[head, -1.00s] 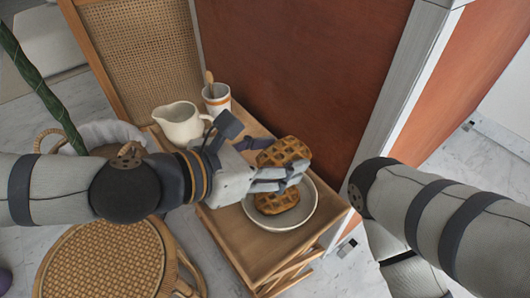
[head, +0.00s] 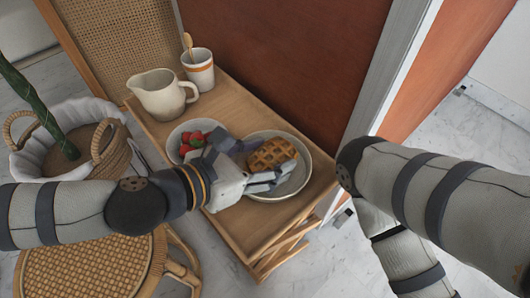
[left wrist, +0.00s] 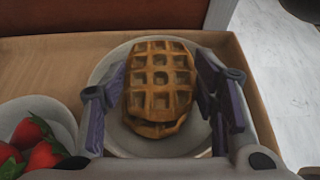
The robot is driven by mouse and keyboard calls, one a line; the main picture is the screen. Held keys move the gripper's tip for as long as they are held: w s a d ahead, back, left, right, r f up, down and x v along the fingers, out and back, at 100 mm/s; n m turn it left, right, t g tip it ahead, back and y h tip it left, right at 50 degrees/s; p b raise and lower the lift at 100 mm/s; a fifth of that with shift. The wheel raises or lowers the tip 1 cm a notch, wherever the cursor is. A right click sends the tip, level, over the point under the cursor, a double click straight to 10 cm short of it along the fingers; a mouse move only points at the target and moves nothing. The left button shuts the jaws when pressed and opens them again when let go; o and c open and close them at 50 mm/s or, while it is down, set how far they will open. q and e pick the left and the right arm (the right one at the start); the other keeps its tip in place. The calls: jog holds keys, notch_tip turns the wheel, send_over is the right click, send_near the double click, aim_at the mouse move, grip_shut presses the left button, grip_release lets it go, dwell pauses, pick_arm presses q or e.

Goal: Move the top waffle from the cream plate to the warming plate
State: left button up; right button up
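Two waffles lie stacked on a pale round plate (head: 300,186), taken as the cream plate. The top waffle (left wrist: 160,80) is golden brown; the edge of the lower waffle (left wrist: 155,130) shows beneath it. The top waffle also shows in the head view (head: 272,153). My left gripper (head: 270,180) is down at the plate. In the left wrist view its fingers (left wrist: 161,90) stand apart on both sides of the waffles, close to their edges, with slim gaps of plate visible. My right gripper is out of view. I cannot identify a warming plate.
A bowl of strawberries (left wrist: 30,150) stands left of the plate. A cream pitcher (head: 162,94) and striped cup (head: 199,70) stand farther back on the wooden cart (head: 235,98). A red-brown panel (head: 290,60) rises behind. A wicker stool (head: 95,265) is beside the cart.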

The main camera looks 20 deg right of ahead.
pick_arm(q)
jog(key=o, duration=0.4)
